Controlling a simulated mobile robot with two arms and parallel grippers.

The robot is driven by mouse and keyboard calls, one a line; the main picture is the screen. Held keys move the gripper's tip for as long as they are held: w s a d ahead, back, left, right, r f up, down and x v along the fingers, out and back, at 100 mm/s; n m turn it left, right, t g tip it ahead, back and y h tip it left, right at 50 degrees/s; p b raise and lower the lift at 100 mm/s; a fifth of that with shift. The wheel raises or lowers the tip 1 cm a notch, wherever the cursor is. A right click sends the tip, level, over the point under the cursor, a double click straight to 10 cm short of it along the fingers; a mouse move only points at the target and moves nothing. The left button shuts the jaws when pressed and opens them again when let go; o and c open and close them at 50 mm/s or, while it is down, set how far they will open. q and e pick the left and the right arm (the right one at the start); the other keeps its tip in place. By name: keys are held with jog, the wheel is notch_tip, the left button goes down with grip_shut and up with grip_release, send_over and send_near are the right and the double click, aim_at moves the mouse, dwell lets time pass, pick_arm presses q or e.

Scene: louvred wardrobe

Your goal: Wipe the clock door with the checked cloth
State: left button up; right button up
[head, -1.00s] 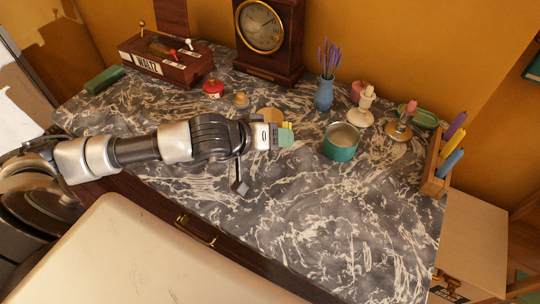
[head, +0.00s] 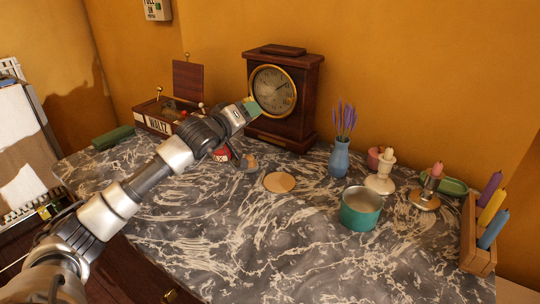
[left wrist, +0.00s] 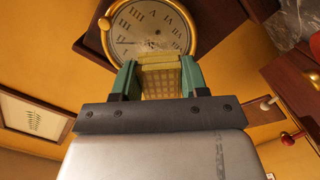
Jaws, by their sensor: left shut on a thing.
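The wooden mantel clock (head: 312,85) stands at the back of the marble-topped surface. Its round, brass-rimmed door (head: 272,92) is shut over the dial, and it also shows in the left wrist view (left wrist: 152,30). My left gripper (head: 250,106) is at the door's lower left. In the left wrist view its green fingers (left wrist: 160,80) are shut on the yellowish checked cloth (left wrist: 161,73). My right gripper is not in view.
A music box marked WALTZ (head: 160,112) and a red tin (head: 221,153) are close to my left arm. A blue vase (head: 339,158), teal pot (head: 361,208), candlesticks (head: 380,178) and candle rack (head: 480,240) stand to the right. The marble front (head: 260,240) is clear.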

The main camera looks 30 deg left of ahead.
aim_at(259, 93)
pick_arm(q)
jog(key=shift+n+t+y, duration=0.3)
jog(key=shift+t+y, duration=0.1)
jog(key=shift+y, duration=0.1)
jog(key=a, duration=0.1)
jog(key=a+r, duration=0.1)
jog(key=w+a+r, duration=0.1)
jog(key=a, duration=0.1)
jog(key=shift+w+d+f+p, duration=0.1)
jog(key=shift+w+d+p, duration=0.1)
jog(key=shift+w+p, duration=0.9)
jog(key=shift+w+d+f+p, duration=0.15)
jog(key=shift+w+p, duration=0.5)
jog(key=shift+w, duration=0.8)
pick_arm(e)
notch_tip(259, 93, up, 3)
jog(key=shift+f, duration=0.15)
pick_arm(q)
jog(key=shift+w, duration=0.95)
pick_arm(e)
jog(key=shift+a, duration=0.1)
